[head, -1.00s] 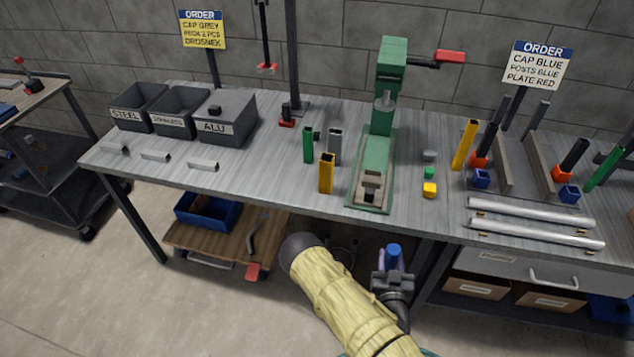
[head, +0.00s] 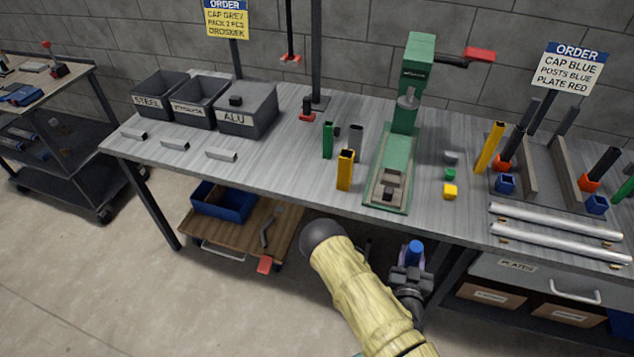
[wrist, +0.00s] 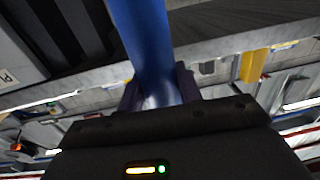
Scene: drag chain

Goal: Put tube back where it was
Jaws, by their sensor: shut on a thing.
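My gripper (head: 412,268) is shut on a blue tube (head: 415,250), low in front of the workbench's front edge and below its top. In the head view only the tube's upper end shows above the jaws. In the wrist view the blue tube (wrist: 147,45) rises between the fingers (wrist: 158,92). A green tube (head: 328,140), a yellow tube (head: 345,170) and a grey tube (head: 356,138) stand upright on the bench, left of the green press (head: 398,150). The blue tube's lower end is hidden.
The workbench (head: 290,165) holds bins (head: 247,112) at left. At right stand black posts in orange caps, blue caps (head: 505,183) and metal bars (head: 555,222). A cart (head: 65,150) stands far left. A low wooden trolley (head: 250,238) is under the bench.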

